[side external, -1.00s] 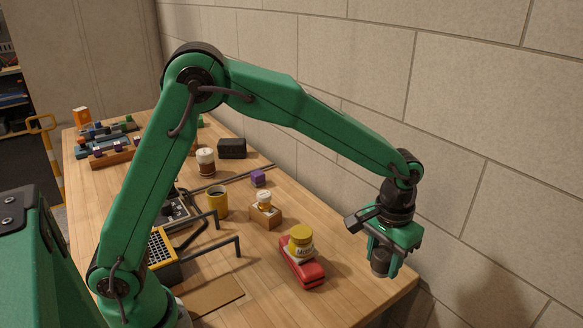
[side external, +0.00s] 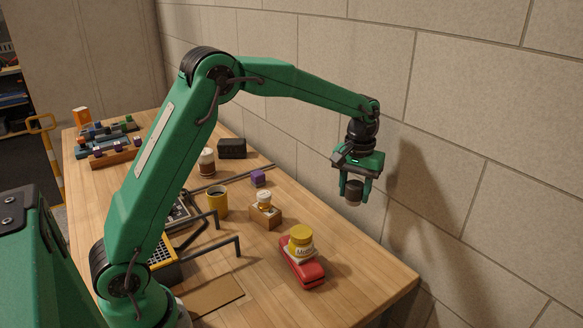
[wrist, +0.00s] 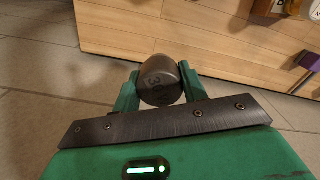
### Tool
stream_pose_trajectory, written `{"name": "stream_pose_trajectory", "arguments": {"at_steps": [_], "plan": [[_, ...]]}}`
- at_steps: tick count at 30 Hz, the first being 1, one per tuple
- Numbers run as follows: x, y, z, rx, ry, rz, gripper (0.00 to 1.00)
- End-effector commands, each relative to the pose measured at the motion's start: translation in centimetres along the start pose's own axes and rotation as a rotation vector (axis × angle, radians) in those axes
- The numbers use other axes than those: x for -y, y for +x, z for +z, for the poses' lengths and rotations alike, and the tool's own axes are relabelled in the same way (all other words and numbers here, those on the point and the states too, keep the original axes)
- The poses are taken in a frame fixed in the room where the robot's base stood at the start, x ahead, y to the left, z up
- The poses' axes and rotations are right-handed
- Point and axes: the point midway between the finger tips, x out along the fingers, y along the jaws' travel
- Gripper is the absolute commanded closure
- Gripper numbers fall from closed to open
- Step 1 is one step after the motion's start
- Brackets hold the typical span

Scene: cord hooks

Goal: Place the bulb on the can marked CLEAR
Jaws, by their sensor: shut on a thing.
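My gripper (side external: 355,197) is shut on a small dark grey, rounded cylinder (wrist: 160,80) and holds it in the air beyond the table's right edge, near the wall. It has marks like "30" on its face, and I see nothing that shows it is a bulb. I cannot make out a can marked CLEAR. A yellow-lidded jar (side external: 302,239) with a white label stands on a red block. A small white jar with an orange band (side external: 264,201) stands on a wooden block. A brown and white jar (side external: 207,162) stands farther back.
A yellow mug (side external: 217,201), a purple cube (side external: 258,178) and a black box (side external: 232,148) stand on the wooden table (side external: 352,266). The block wall runs along the right. The table's right end is clear.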

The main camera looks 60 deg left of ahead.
Motion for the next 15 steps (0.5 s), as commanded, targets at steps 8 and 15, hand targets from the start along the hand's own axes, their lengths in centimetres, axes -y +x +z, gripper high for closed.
{"name": "stream_pose_trajectory", "arguments": {"at_steps": [8,15], "plan": [[8.6,-1.5,-5.6,-0.001,-0.221,0.0,0.81],[16.9,-2.8,-8.8,-0.001,-0.406,0.0,0.82]]}}
